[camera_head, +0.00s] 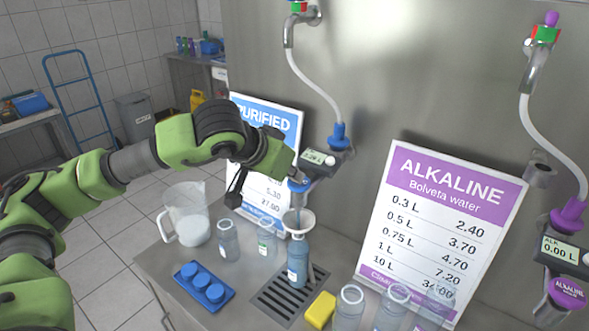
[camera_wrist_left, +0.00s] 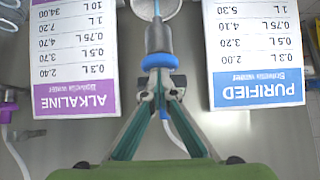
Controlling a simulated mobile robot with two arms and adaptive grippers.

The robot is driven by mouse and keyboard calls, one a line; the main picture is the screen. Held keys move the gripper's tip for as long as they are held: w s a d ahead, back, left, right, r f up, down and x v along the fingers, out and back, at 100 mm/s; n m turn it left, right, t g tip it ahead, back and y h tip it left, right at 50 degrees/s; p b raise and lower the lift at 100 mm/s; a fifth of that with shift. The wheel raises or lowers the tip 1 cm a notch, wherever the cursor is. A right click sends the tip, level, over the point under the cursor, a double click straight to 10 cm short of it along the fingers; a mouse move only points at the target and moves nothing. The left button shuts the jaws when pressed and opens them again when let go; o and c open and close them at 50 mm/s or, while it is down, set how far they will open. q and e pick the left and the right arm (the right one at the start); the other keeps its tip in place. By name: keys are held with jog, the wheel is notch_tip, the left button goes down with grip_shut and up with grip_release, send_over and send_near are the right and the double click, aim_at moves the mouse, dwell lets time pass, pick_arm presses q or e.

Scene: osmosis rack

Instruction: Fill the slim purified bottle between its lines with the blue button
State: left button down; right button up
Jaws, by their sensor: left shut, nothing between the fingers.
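A bluish bottle (camera_head: 298,263) with a small pale label stands upright on the drain grate under the purified tap. A white funnel (camera_head: 304,219) sits in its mouth and also shows in the left wrist view (camera_wrist_left: 172,10). Its lines and water level cannot be made out. The tap's grey nozzle (camera_wrist_left: 158,38) has a blue button ring (camera_wrist_left: 161,62). My left gripper (camera_wrist_left: 160,85) is shut and empty, its fingertips at the ring, apparently touching it. A thin light-blue streak shows below the nozzle over the funnel. My right gripper is not in view.
A small display (camera_head: 317,157) sits beside the purified tap. A white jug (camera_head: 187,213), other bottles (camera_head: 228,240), a blue tray of caps (camera_head: 204,287) and a yellow sponge (camera_head: 320,310) surround the grate (camera_head: 272,300). The purified sign (camera_head: 268,118) and alkaline sign (camera_head: 440,225) stand behind.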

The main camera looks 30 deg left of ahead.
aim_at(294, 186)
pick_arm(q)
notch_tip(294, 186, up, 4)
jog(key=shift+s+r+p, duration=0.15)
jog(key=shift+r+p, duration=0.1)
jog(key=shift+p, duration=0.7)
jog(key=b+v, duration=0.3)
jog(key=v, duration=0.6)
jog(key=shift+s, duration=0.2)
